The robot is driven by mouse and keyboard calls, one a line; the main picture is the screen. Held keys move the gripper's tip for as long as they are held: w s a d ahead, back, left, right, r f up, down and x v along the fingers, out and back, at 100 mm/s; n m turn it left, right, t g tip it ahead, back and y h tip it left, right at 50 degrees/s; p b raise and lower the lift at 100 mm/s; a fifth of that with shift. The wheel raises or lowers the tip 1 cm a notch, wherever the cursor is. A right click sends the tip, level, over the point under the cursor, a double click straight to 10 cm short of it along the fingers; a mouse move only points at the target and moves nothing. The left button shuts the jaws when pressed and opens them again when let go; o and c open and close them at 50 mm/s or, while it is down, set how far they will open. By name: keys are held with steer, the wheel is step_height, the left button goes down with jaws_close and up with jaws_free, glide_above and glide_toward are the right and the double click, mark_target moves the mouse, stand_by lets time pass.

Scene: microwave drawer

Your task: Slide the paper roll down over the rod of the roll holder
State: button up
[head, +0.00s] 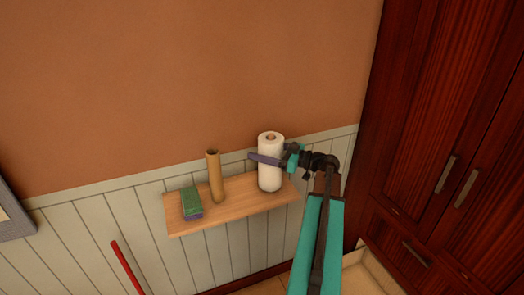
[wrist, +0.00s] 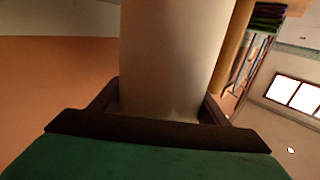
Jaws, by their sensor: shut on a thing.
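The white paper roll (head: 270,170) is upright above the right part of the wooden shelf, with a brownish core opening at its top. My gripper (head: 264,160) is shut on the roll from the right, at its upper half, with a dark finger across its front. In the wrist view, the roll (wrist: 170,55) fills the middle between the two fingers (wrist: 160,105). No separate rod or roll holder can be made out. I cannot tell whether the roll's lower end touches the shelf or whether a rod is inside it.
The wooden shelf (head: 240,211) holds a brown cardboard tube (head: 215,178) left of the roll and a green and purple block (head: 192,203) further left. A dark red wardrobe (head: 440,130) stands at the right. A red stick (head: 127,268) is below left.

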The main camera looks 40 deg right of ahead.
steer(key=o, duration=1.2)
steer(key=shift+s, duration=0.1)
steer(key=b+v, duration=0.3)
steer(key=v, duration=0.9)
steer(key=shift+b+v, duration=0.4)
steer(key=shift+v, duration=0.45)
